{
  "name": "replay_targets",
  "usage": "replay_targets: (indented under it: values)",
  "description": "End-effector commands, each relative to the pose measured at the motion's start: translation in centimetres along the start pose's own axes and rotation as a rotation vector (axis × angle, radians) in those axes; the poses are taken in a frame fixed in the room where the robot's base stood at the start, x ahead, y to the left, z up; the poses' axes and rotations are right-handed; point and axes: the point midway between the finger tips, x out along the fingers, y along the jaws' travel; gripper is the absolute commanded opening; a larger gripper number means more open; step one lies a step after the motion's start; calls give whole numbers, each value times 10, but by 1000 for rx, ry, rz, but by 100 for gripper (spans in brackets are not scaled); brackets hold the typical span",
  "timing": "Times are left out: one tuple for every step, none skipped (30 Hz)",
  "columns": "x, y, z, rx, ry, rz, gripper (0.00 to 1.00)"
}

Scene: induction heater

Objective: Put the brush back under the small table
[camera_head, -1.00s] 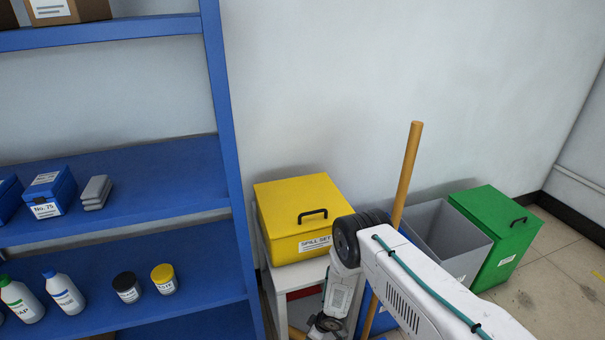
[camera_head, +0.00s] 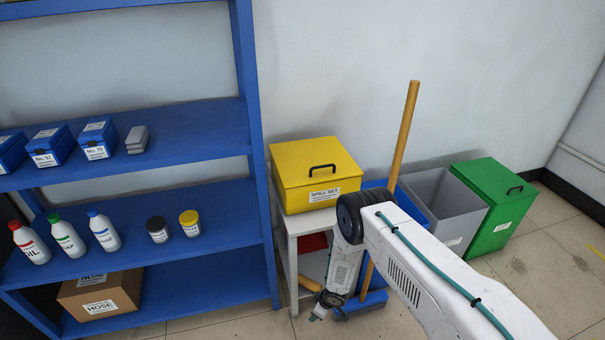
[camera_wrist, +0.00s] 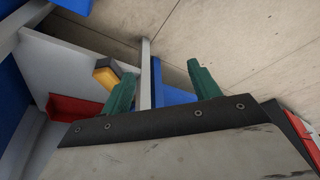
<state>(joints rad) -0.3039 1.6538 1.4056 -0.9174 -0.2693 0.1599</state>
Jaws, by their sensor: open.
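The small white table (camera_head: 291,262) stands right of the blue shelving, with the yellow spill set box (camera_head: 310,192) on top. A short wooden piece (camera_head: 311,284), probably the brush, shows low at the table's front beside my gripper (camera_head: 320,313). In the wrist view a yellow-brown piece with a dark side (camera_wrist: 108,72) lies just outside the left finger; most of it is hidden, so I cannot tell whether it rests on anything. My gripper (camera_wrist: 162,72) is open, with a white table leg (camera_wrist: 146,75) and something blue (camera_wrist: 175,95) showing between the fingers.
A red item (camera_head: 313,243) is under the table. A long wooden pole (camera_head: 405,130) with a blue head (camera_head: 362,304) stands right of the table. Grey (camera_head: 453,205) and green (camera_head: 500,205) bins stand farther right. Floor in front is clear.

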Motion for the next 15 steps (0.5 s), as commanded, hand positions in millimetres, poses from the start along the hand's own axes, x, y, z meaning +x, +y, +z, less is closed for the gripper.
replay_targets:
  values:
    - [-1, 1, 12, 13, -30, 2, 62]
    - [-2, 1, 18, 20, -48, 4, 62]
    - [-3, 0, 26, 30, -71, 5, 62]
    - [-3, -2, 32, 36, -90, 5, 62]
    - [-4, -4, 38, 42, -108, 4, 62]
    - [-6, -6, 46, 52, -135, 4, 62]
    - [-8, -8, 52, 60, -158, 4, 62]
    - [-11, -9, 58, 68, -185, 5, 62]
    - [-19, -9, 64, 82, -223, 9, 62]
    - [-26, -8, 67, 92, -251, 14, 62]
    - [-33, -6, 69, 103, -277, 19, 62]
    - [-43, -4, 71, 117, -306, 25, 62]
    - [-50, -2, 72, 125, -326, 29, 62]
    - [-58, 1, 72, 135, -344, 35, 62]
    - [-68, 4, 72, 149, -367, 42, 62]
